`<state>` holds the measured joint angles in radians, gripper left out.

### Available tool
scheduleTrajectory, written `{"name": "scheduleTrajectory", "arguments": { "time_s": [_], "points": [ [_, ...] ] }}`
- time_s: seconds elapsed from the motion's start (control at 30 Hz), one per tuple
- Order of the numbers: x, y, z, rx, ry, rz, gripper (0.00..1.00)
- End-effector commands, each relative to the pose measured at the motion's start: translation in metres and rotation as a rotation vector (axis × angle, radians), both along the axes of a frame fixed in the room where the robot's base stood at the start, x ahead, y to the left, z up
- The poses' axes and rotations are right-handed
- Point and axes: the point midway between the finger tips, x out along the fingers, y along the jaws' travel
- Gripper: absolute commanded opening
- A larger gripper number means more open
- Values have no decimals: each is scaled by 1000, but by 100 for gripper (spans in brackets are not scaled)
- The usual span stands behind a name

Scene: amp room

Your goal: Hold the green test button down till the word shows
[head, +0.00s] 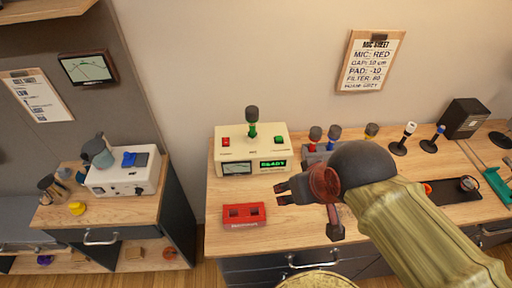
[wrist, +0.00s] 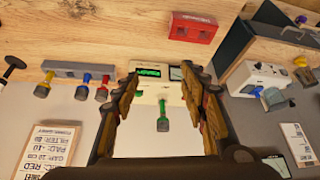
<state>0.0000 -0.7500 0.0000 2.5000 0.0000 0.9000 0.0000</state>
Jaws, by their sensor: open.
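The cream tester box (head: 236,148) stands on the wooden bench, with a green microphone (head: 252,122) upright on its top. The green test button (head: 279,139) is at the right of its top; a red button (head: 225,142) is at the left. The lit display (head: 273,163) shows green letters that look like READY. My gripper (head: 281,194) is open and empty, in front of and to the right of the box, apart from the button.
A red holder (head: 244,215) lies in front of the box. A rack (head: 318,155) with several coloured microphones stands just right of it. A note (head: 371,62) hangs on the wall. A side cabinet with a white device (head: 125,178) is at left.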

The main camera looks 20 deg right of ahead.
Motion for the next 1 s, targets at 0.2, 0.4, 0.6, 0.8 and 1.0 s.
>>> {"name": "scheduleTrajectory", "arguments": {
  "time_s": [0.2, 0.4, 0.6, 0.8, 1.0],
  "points": [
    [0, 0, 0, 0, 0, 0, 29],
    [0, 0, 0, 0, 0, 0, 18],
    [0, 0, 0, 0, 0, 0, 6],
    [0, 0, 0, 0, 0, 0, 0],
    [0, 0, 0, 0, 0, 0, 0]
  ]
}}
